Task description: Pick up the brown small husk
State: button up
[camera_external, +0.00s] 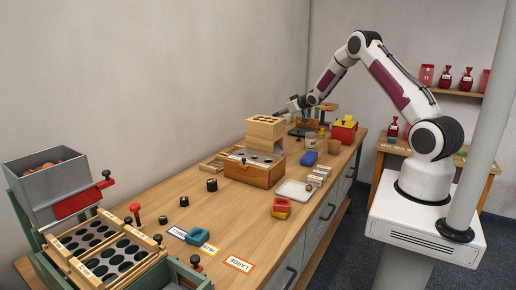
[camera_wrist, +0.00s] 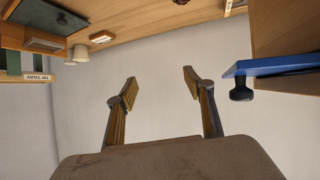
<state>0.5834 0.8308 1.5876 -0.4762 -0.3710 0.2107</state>
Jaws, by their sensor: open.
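I cannot make out a brown small husk for certain. A small brown round thing (camera_external: 308,187) sits at the edge of the white tray (camera_external: 290,192) on the bench; it is too small to tell whether it is a husk. My gripper (camera_external: 291,105) is at the far end of the bench, above the surface, beyond the wooden box. In the wrist view, my gripper (camera_wrist: 160,80) is open with nothing between its fingers, facing a bare wall. No husk shows in that view.
A grey hopper (camera_external: 50,190) of brown chestnuts and a holed sorting board stand at the near left. A wooden box with a drawer (camera_external: 252,173), a blue block (camera_external: 308,158) and a red-yellow box (camera_external: 344,131) stand farther back. The bench's (camera_external: 225,212) middle has free room.

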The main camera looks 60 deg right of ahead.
jog(key=a+f, duration=0.1)
jog(key=f, duration=0.4)
jog(key=a+f+y, duration=0.1)
jog(key=a+f, duration=0.1)
jog(key=f, duration=0.2)
jog(key=w+a+f+t+y, duration=0.1)
jog(key=f, duration=0.4)
jog(key=shift+a+f+n, duration=0.2)
jog(key=shift+f+n, duration=0.1)
jog(key=shift+f, duration=0.05)
jog(key=shift+w+f, duration=0.1)
jog(key=shift+w, duration=0.05)
jog(key=shift+x, duration=1.15)
jog(key=shift+d, duration=0.1)
jog(key=shift+x, duration=2.6)
jog(key=shift+d, duration=0.15)
